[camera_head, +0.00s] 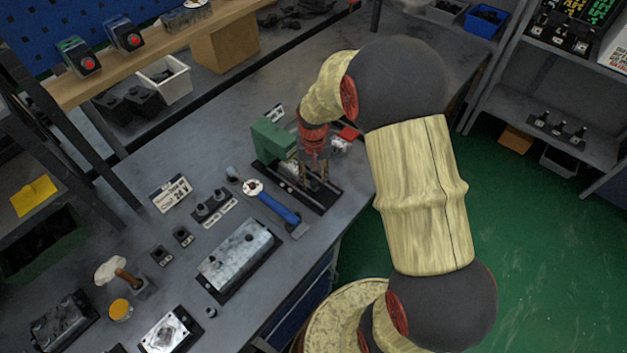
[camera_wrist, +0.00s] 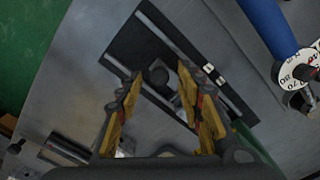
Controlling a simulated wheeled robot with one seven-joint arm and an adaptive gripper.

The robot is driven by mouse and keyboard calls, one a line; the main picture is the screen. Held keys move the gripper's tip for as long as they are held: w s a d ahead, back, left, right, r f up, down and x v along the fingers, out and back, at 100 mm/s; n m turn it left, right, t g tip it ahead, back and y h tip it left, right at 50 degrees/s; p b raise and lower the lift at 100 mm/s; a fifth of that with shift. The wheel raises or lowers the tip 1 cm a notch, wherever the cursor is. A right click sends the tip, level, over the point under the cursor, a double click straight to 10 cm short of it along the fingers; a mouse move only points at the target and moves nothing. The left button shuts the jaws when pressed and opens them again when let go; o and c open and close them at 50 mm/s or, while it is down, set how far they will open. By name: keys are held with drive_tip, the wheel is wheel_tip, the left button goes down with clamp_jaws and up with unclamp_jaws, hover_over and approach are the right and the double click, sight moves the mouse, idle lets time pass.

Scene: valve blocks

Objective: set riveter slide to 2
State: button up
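The riveter (camera_head: 270,137) has a green body at the back end of a black base with pale rails, near the table's right edge in the head view. In the wrist view the black base (camera_wrist: 128,48) runs diagonally, with a light rail along each side. A dark slide block (camera_wrist: 160,76) with a knob sits between the rails. My gripper (camera_head: 314,186) points down over the base, beside the green body. In the wrist view my gripper (camera_wrist: 158,75) is open, its yellow fingers either side of the dark block. I cannot tell whether they touch it. Slide position numbers are not readable.
A blue-handled lever (camera_head: 278,208) with a white dial lies close to the base; it also shows in the wrist view (camera_wrist: 264,25). A grey metal block (camera_head: 238,254), a switch panel (camera_head: 212,207) and a white card (camera_head: 171,193) are further left. A small red part (camera_head: 349,133) lies behind my gripper.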

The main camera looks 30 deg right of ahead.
drive_tip(key=shift+f, duration=0.35)
drive_tip(key=shift+c, duration=0.3)
clamp_jaws()
idle(0.5)
